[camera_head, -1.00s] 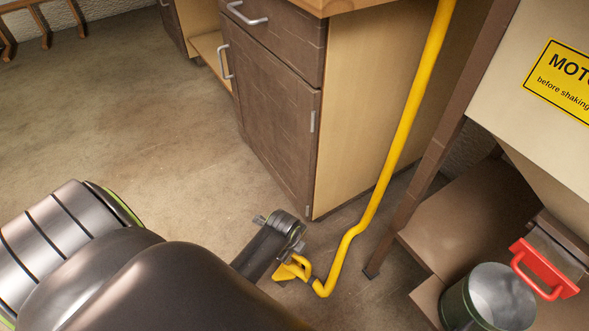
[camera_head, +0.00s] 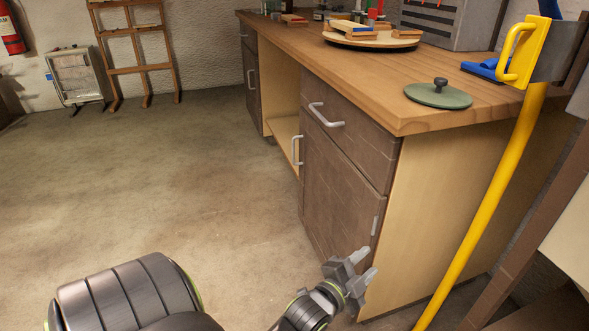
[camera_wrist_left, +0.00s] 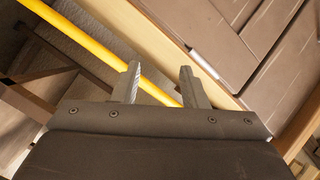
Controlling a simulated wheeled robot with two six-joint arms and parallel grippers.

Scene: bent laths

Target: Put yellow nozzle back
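A long yellow tube (camera_head: 478,222) runs steeply down past the bench's right end. Its lower end is out of the head view, and I cannot make out a separate nozzle tip. A yellow D-shaped handle (camera_head: 523,52) sits on a grey plate or bracket at the tube's upper part. My left gripper (camera_head: 366,265) is open and empty, left of the tube, in front of the cabinet door. In the left wrist view the open fingers (camera_wrist_left: 160,75) stand apart, with the yellow tube (camera_wrist_left: 85,40) passing behind them. My right gripper is not in view.
The wooden bench (camera_head: 340,75) holds a green lid (camera_head: 438,97), a blue object (camera_head: 485,70) and a round board (camera_head: 370,40) with small items. A dark brown post (camera_head: 530,235) stands right of the tube. The floor (camera_head: 150,190) at left is clear.

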